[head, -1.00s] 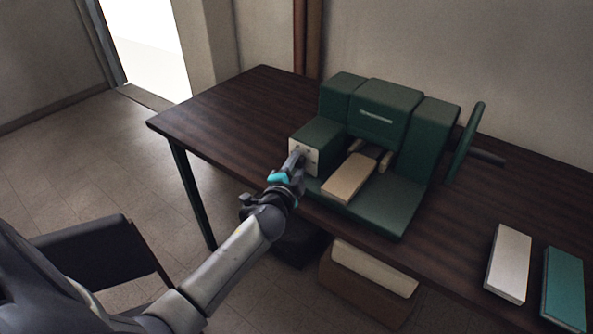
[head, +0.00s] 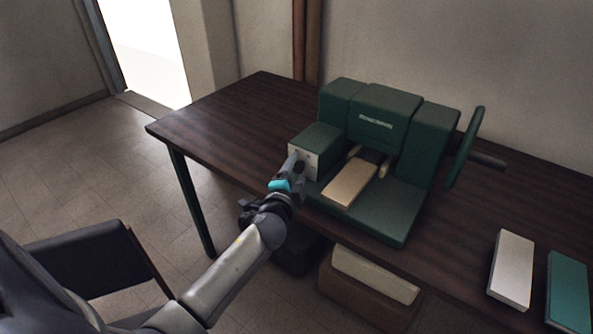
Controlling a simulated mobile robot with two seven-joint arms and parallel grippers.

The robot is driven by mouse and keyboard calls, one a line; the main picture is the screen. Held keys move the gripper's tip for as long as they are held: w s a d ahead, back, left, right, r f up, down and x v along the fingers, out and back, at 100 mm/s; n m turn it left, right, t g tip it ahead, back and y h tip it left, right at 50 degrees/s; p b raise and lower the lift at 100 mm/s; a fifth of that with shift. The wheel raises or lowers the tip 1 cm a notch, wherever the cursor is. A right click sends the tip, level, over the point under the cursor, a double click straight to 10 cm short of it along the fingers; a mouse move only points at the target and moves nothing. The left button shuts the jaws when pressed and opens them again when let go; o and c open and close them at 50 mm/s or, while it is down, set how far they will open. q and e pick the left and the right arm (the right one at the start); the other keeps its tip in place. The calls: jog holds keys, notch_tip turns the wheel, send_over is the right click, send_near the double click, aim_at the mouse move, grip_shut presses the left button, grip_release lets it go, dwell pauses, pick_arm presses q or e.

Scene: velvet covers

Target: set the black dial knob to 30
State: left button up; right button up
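A green machine (head: 375,128) stands on the dark wooden table. Its left block carries a pale dial plate (head: 310,152) on the front face. My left gripper (head: 295,165) is at this plate, its fingertips at the plate's left part. The black dial knob cannot be made out; the gripper covers that spot. Whether the fingers are shut on the knob cannot be told, and no dial reading is legible. My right gripper is not in view.
A cream block (head: 351,184) lies on the machine's bed. A green handwheel (head: 466,146) juts out at the machine's right. A white block (head: 512,268) and a teal block (head: 568,290) lie on the table (head: 225,125) at right. A box (head: 368,285) is below the front edge.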

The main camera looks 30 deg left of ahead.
pick_arm(q)
jog(key=v, duration=1.5)
jog(key=shift+s+p, duration=0.15)
jog(key=shift+p, duration=0.3)
jog(key=s+d+f+n+g+h, duration=0.1)
jog(key=s+d+f+g, duration=0.15)
jog(key=f, duration=0.75)
jog(key=s+d+f+n+g+h, duration=0.15)
jog(key=s+f, duration=0.25)
jog(key=f, duration=0.6)
jog(key=s+d+f+n+g+h, duration=0.1)
jog(key=s+d+f+g, duration=0.15)
jog(key=f, duration=0.75)
jog(key=s+f+n+g, duration=0.1)
jog(key=s+f+g, duration=0.1)
jog(key=s+f, duration=0.3)
jog(key=s+d+f+n+g+h, duration=0.1)
jog(key=s+f+n+g, duration=0.1)
jog(key=s, duration=1)
jog(key=s+f+n+g, duration=0.2)
jog(key=s+f+g, duration=0.2)
jog(key=s+f, duration=0.3)
jog(key=shift+s+d+f, duration=0.25)
jog(key=shift+s+f, duration=0.05)
jog(key=shift+s, duration=0.35)
